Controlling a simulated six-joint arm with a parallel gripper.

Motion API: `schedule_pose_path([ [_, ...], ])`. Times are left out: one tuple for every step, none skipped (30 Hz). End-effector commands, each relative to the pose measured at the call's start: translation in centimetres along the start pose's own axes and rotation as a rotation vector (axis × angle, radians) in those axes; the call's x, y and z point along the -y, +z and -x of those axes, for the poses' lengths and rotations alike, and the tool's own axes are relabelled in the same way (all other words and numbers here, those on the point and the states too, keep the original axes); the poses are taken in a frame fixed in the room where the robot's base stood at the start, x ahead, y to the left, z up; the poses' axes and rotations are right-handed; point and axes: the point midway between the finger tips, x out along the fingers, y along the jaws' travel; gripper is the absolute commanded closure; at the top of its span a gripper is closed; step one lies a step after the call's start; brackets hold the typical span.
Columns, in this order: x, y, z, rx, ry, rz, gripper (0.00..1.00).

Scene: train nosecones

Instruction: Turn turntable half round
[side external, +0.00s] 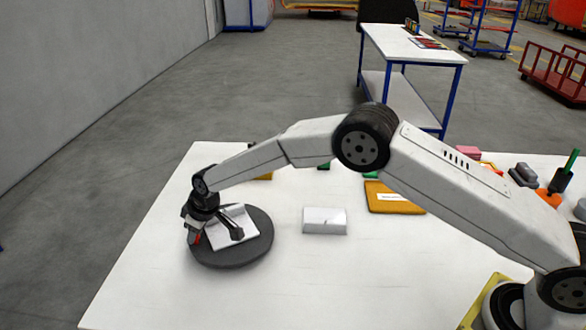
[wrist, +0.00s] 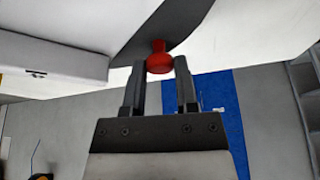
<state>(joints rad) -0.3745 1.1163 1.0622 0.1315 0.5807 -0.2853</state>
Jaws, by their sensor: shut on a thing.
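The turntable (side external: 245,256) is a dark grey disc lying flat near the left end of the white table. A white block (side external: 242,216) sits on it, partly hidden by my wrist. My gripper (side external: 196,238) is at the left edge of the disc, pointing down. In the wrist view my gripper (wrist: 160,66) is shut on a red knob (wrist: 159,58), which stands at the edge of the dark disc (wrist: 165,25). The knob is mostly hidden in the side view.
Another white block (side external: 325,221) lies on the table (side external: 300,285) right of the disc. An orange-brown tray (side external: 392,199) lies farther right, partly behind my arm. Tools and small items (side external: 545,190) are at the far right. The table front is clear.

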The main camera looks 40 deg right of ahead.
Motion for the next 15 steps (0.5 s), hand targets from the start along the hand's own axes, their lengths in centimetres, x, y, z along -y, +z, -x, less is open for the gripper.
schedule_pose_path([
  [0.1, 0.1, 0.1, 0.000, -0.010, 0.020, 1.00],
  [0.2, 0.2, 0.1, 0.000, -0.015, 0.035, 1.00],
  [0.3, 0.4, 0.2, 0.000, -0.023, 0.052, 1.00],
  [0.4, 0.5, 0.2, 0.001, -0.029, 0.067, 1.00],
  [0.5, 0.6, 0.2, 0.001, -0.034, 0.081, 1.00],
  [0.6, 0.7, 0.3, 0.000, -0.042, 0.099, 1.00],
  [0.6, 0.8, 0.3, 0.000, -0.048, 0.113, 1.00],
  [0.7, 0.9, 0.4, 0.000, -0.053, 0.126, 1.00],
  [0.8, 1.0, 0.5, 0.000, -0.061, 0.145, 1.00],
  [0.9, 1.1, 0.5, 0.000, -0.067, 0.160, 1.00],
  [0.9, 1.2, 0.5, -0.001, -0.073, 0.173, 1.00],
  [1.0, 1.3, 0.6, 0.000, -0.080, 0.192, 1.00],
  [1.1, 1.5, 0.6, 0.000, -0.086, 0.205, 1.00],
  [1.2, 1.6, 0.7, 0.000, -0.092, 0.219, 1.00],
  [1.3, 1.7, 0.7, 0.000, -0.100, 0.238, 1.00],
])
